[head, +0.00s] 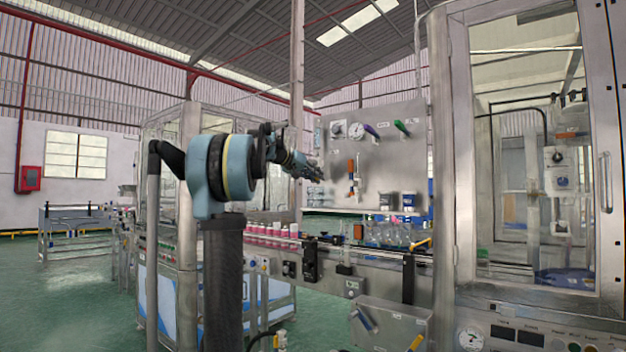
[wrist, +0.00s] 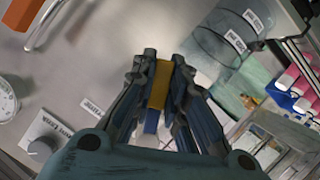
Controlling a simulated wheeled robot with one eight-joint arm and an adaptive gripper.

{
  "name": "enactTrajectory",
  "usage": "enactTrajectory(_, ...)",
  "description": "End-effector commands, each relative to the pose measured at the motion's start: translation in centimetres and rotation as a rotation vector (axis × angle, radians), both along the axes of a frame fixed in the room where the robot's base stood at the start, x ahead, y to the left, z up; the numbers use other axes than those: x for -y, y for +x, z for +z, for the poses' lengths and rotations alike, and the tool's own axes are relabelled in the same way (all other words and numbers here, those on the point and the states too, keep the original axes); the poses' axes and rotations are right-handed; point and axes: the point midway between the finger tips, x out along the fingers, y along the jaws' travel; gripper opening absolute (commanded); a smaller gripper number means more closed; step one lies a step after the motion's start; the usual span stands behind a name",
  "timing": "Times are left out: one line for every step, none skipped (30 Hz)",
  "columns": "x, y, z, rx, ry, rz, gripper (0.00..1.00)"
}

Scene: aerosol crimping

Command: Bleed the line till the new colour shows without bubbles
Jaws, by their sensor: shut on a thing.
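My gripper (wrist: 163,62) is shut on a yellow lever-like piece (wrist: 160,86) with a blue part below it, close to the steel panel. In the head view my gripper (head: 317,172) is at the panel's left edge, and the held piece cannot be made out. The steel panel (head: 385,165) carries an upright sight tube (head: 355,182) with orange ends, right of my gripper. In the wrist view an orange block (wrist: 35,14) and part of a clear tube (wrist: 46,26) show at upper left. Fluid colour and bubbles cannot be made out.
Labelled containers (wrist: 222,48) lie beyond my fingers. Pink bottles (head: 272,232) and clear bottles (head: 388,234) stand on the conveyor below. A glazed cabinet (head: 455,150) stands right.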

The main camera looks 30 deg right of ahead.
Motion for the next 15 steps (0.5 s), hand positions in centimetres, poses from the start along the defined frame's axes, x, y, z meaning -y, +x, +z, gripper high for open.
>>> enactTrajectory(0.01, -0.11, -0.26, 0.000, 0.005, -0.004, 0.00)
enactTrajectory(0.01, -0.11, -0.25, 0.000, 0.004, -0.004, 0.20)
enactTrajectory(0.01, -0.09, -0.24, -0.001, 0.004, -0.004, 0.29)
enactTrajectory(0.01, -0.09, -0.22, 0.000, 0.003, -0.003, 0.34)
enactTrajectory(0.00, -0.08, -0.20, 0.000, 0.003, -0.003, 0.34)
enactTrajectory(0.00, -0.08, -0.17, 0.000, 0.002, -0.003, 0.34)
enactTrajectory(0.00, -0.07, -0.15, 0.000, 0.003, -0.002, 0.34)
enactTrajectory(0.00, -0.05, -0.14, 0.000, 0.003, -0.002, 0.34)
enactTrajectory(-0.01, -0.05, -0.12, -0.001, 0.002, -0.001, 0.34)
enactTrajectory(-0.01, -0.04, -0.11, -0.001, 0.002, -0.001, 0.34)
enactTrajectory(-0.01, -0.04, -0.11, -0.001, 0.002, -0.001, 0.34)
enactTrajectory(-0.02, -0.03, -0.09, -0.001, 0.002, -0.001, 0.34)
enactTrajectory(-0.03, -0.03, -0.07, -0.001, 0.002, -0.001, 0.34)
enactTrajectory(-0.07, -0.03, -0.06, 0.000, 0.001, 0.000, 0.34)
enactTrajectory(-0.18, -0.03, -0.01, 0.000, 0.001, 0.000, 0.34)
